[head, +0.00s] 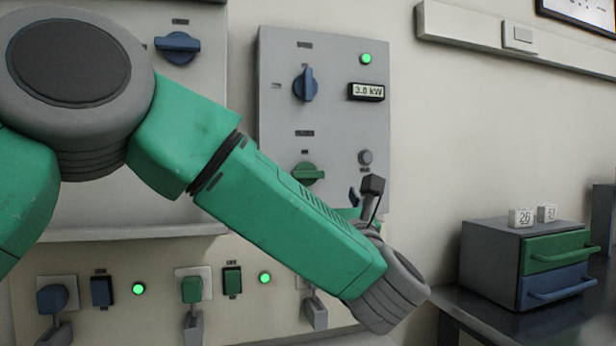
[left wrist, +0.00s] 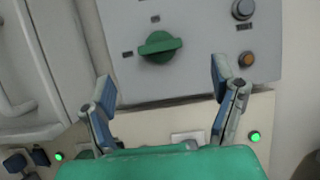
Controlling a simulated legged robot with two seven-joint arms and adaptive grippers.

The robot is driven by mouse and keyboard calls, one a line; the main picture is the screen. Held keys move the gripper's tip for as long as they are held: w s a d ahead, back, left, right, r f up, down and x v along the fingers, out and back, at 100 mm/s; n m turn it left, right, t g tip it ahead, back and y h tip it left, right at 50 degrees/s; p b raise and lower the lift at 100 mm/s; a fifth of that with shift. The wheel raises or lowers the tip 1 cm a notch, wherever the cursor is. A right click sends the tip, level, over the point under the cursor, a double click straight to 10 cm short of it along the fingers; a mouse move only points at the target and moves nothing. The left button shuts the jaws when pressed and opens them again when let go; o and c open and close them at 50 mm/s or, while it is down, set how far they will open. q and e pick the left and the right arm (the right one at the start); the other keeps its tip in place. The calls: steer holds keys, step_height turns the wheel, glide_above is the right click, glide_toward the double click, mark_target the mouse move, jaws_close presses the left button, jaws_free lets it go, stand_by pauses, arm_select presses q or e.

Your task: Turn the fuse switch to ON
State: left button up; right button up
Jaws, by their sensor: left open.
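A green rotary knob (head: 308,173) sits low on the grey control panel (head: 340,120), its handle roughly horizontal. It also shows in the left wrist view (left wrist: 159,47), turned slightly off horizontal. The labels by it are too small to read, so I cannot tell for sure that it is the fuse switch. A blue knob (head: 305,85) above it stands upright. My left gripper (left wrist: 162,84) is open and empty, its fingers spread below and either side of the green knob, apart from it. In the head view my arm mostly hides this gripper. My right gripper is not in view.
A display (head: 367,91) reads 3.0 kW, below a lit green lamp (head: 366,58). A lower panel carries a blue plug (head: 53,298), a green plug (head: 192,289) and small switches. A drawer box (head: 490,262) stands on the dark bench at right. Another blue knob (head: 178,47) is at upper left.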

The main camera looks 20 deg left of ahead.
mark_target(309, 175)
arm_select(q)
steer(key=x, duration=1)
steer(key=shift+a+f+b, duration=0.25)
steer(key=shift+a+b, duration=0.1)
steer(key=shift+b, duration=0.05)
steer(key=shift+d+r, duration=0.1)
steer(key=shift+d, duration=0.35)
steer(key=shift+c, duration=0.4)
steer(key=c, duration=0.7)
steer(key=shift+a, duration=0.2)
steer(key=c, duration=0.4)
steer(key=shift+a, duration=0.1)
